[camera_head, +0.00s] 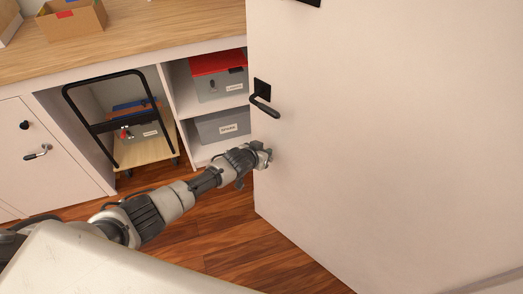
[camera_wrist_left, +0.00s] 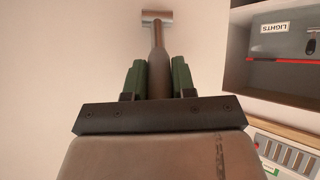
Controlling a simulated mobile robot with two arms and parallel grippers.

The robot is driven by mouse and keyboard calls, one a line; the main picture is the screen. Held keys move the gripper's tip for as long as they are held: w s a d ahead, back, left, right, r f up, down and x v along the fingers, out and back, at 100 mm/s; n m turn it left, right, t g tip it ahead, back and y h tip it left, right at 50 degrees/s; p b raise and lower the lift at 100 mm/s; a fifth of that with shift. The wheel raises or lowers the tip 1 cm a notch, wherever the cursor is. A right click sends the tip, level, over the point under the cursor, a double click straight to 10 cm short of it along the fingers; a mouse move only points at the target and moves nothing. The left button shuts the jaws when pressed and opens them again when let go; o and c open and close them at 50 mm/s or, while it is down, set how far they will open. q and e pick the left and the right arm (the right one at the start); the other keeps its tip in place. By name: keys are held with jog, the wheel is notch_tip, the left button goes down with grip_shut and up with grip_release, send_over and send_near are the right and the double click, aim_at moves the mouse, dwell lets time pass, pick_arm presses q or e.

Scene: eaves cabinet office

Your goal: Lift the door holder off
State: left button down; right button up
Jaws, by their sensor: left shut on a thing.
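The white door (camera_head: 380,130) stands open on the right of the head view, with a black lever handle (camera_head: 265,105) near its edge. My left gripper (camera_head: 264,156) is at the door's edge, below the handle. In the left wrist view its green fingers (camera_wrist_left: 158,78) are shut on a brown rod with a metal cross-piece at its far end, which looks like the door holder (camera_wrist_left: 157,38). The pale surface of the door lies behind it. In the head view the holder is too small and covered to make out. My right gripper is not in view.
A wooden counter (camera_head: 150,35) runs along the back with a cardboard box (camera_head: 72,22) on it. Beneath are a trolley with a black frame (camera_head: 68,104), shelves with grey boxes (camera_head: 222,126), and a closed cabinet door (camera_head: 40,135). Some wooden floor (camera_head: 225,225) is clear before the door.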

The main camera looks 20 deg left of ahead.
pick_arm(q)
jog(key=shift+w, duration=0.1)
dwell(0.4)
jog(key=c, duration=0.9)
grip_release()
jog(key=shift+s+r+p, duration=0.3)
jog(key=shift+s, duration=0.05)
jog(key=p+v, duration=0.2)
jog(key=v, duration=0.8)
jog(key=shift+r, duration=0.1)
jog(key=shift+w, duration=0.1)
